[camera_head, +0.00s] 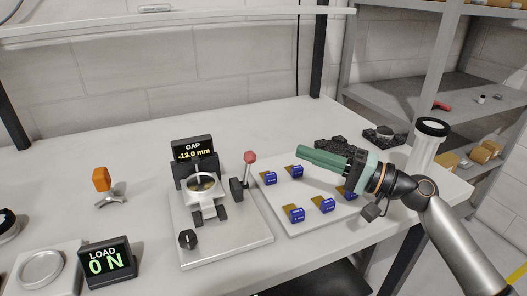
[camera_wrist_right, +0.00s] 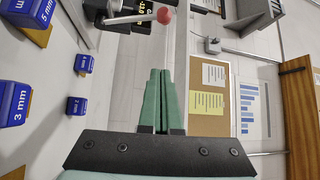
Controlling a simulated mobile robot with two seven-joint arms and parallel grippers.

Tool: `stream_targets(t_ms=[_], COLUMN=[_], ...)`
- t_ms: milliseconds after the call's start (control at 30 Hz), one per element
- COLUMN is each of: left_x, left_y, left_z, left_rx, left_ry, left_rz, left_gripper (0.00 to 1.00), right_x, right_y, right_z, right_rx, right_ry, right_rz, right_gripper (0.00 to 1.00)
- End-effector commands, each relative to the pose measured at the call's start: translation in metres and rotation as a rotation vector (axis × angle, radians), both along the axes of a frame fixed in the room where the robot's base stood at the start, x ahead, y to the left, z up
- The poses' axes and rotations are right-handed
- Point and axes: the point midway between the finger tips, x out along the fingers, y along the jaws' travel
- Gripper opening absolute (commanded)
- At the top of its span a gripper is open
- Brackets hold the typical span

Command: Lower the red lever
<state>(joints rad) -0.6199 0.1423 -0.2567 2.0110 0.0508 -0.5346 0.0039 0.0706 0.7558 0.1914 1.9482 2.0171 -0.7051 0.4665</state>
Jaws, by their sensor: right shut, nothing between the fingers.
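The red lever (camera_head: 250,158) is a red ball on a metal arm. It stands up from the right side of the mirror fixture (camera_head: 228,243). A gap display (camera_head: 194,150) behind the fixture reads -13.0 mm. My right gripper (camera_head: 301,153) is shut and empty, to the right of the red ball and apart from it, with its green fingers pointing left. In the right wrist view the red ball (camera_wrist_right: 164,15) is beyond the tips of my shut fingers (camera_wrist_right: 161,72). My left gripper is not in view.
A white tray (camera_head: 285,225) with several blue labelled blocks lies right of the fixture, partly under my right arm. A load display (camera_head: 107,263) reading 0 N and an orange piece on a stand (camera_head: 102,180) are at the left. Shelves (camera_head: 415,100) stand at the right.

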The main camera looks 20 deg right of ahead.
Motion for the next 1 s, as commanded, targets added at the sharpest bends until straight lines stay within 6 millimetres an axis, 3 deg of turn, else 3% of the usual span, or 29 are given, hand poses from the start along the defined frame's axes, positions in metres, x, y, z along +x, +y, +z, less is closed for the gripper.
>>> stream_targets(t_ms=[300,667,1000], left_x=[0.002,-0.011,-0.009], left_y=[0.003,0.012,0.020], left_z=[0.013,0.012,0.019], left_rx=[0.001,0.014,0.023], left_ry=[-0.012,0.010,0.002], left_rz=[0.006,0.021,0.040], left_gripper=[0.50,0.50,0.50], right_x=[0.029,0.069,0.037], right_y=[0.029,0.069,0.084], right_z=[0.010,0.016,0.008], right_rx=[0.002,0.001,-0.002], right_ry=[-0.002,-0.002,0.001], right_rz=[0.001,0.001,0.001], right_gripper=[0.00,0.00,0.00])
